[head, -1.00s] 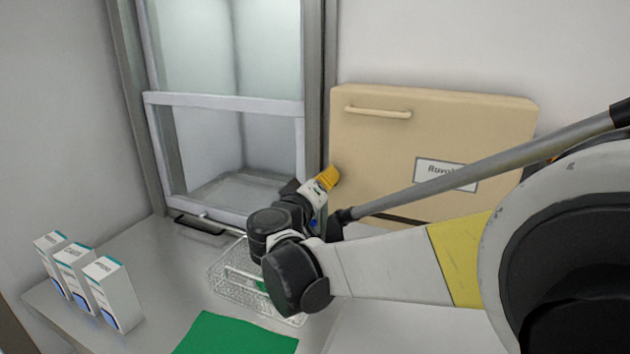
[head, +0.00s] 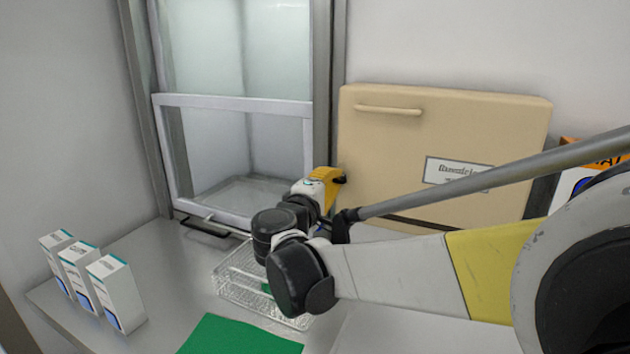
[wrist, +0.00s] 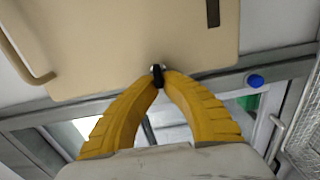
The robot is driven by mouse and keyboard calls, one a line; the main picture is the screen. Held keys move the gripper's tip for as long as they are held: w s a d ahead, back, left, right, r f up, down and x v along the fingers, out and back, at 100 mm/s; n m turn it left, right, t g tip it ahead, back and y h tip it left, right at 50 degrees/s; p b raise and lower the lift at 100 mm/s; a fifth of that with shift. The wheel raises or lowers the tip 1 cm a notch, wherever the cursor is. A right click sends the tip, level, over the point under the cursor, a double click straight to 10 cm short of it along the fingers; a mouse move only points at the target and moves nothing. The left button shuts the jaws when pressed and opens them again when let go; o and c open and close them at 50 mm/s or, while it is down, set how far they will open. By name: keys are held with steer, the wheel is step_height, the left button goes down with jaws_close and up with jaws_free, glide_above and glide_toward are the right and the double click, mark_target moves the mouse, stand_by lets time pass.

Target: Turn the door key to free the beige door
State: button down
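The beige door (head: 400,145) has a bar handle and a label; it looks closed in the head view. It fills the top of the wrist view (wrist: 130,40). The small dark door key (wrist: 158,76) is at the door's edge in the wrist view. My gripper (wrist: 160,80) has its two yellow fingertips closed on either side of the key. In the head view my gripper (head: 335,178) is at the door's left edge, and the key is hard to make out there.
A glass sash window (head: 235,150) stands left of the door. A clear wire basket (head: 235,285) sits below my wrist. Several white boxes (head: 95,280) stand at left, and a green mat (head: 240,335) lies in front. A blue knob (wrist: 255,81) is right of my gripper in the wrist view.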

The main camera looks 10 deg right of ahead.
steer(key=shift+n, duration=0.3)
steer(key=c, duration=1.6)
jaws_free()
steer(key=shift+o, duration=0.2)
steer(key=v, duration=1.2)
